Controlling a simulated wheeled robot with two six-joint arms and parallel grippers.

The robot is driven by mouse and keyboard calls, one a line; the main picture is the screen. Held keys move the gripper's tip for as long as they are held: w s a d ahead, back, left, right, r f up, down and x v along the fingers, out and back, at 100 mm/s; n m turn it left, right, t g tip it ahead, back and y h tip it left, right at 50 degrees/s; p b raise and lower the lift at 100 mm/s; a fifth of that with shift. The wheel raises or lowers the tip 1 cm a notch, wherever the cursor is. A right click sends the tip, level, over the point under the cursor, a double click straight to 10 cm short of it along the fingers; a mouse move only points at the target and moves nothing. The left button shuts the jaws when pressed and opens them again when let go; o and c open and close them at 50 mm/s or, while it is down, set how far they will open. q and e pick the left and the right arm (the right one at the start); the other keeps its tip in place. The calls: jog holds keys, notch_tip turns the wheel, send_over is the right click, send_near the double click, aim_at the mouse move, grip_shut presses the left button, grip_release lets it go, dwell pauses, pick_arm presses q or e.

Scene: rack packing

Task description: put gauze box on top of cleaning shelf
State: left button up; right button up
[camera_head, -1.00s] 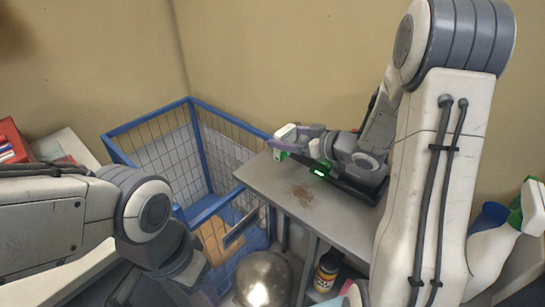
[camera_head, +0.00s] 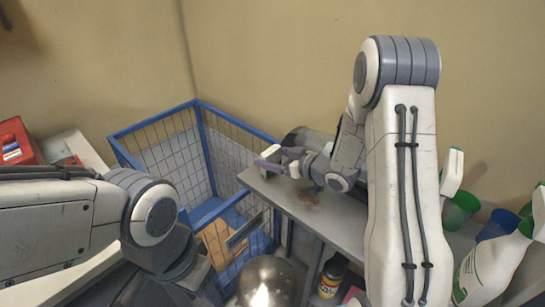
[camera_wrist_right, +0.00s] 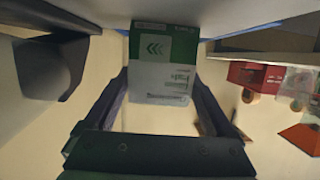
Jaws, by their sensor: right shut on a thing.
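The gauze box (camera_wrist_right: 162,80), green and white, sits between the fingers of my right gripper (camera_wrist_right: 165,98) in the right wrist view. My right gripper (camera_head: 272,163) is shut on it. In the head view the box (camera_head: 270,153) shows only as a small pale and green patch by the fingers, at the far left corner of the grey shelf top (camera_head: 335,222). I cannot tell whether the box touches the shelf. My left arm ends at the lower left in the head view; its fingers cannot be made out.
A blue wire cage (camera_head: 152,125) stands left of the shelf. A shiny metal dome (camera_head: 265,283) and a dark bottle (camera_head: 331,276) are below the shelf top. Spray bottles (camera_head: 490,265) and a green cup (camera_head: 458,210) stand at right. A red box (camera_head: 18,143) is at far left.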

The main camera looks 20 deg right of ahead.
jog(key=shift+f, duration=0.2)
jog(key=o, duration=1)
jog(key=shift+r, duration=0.15)
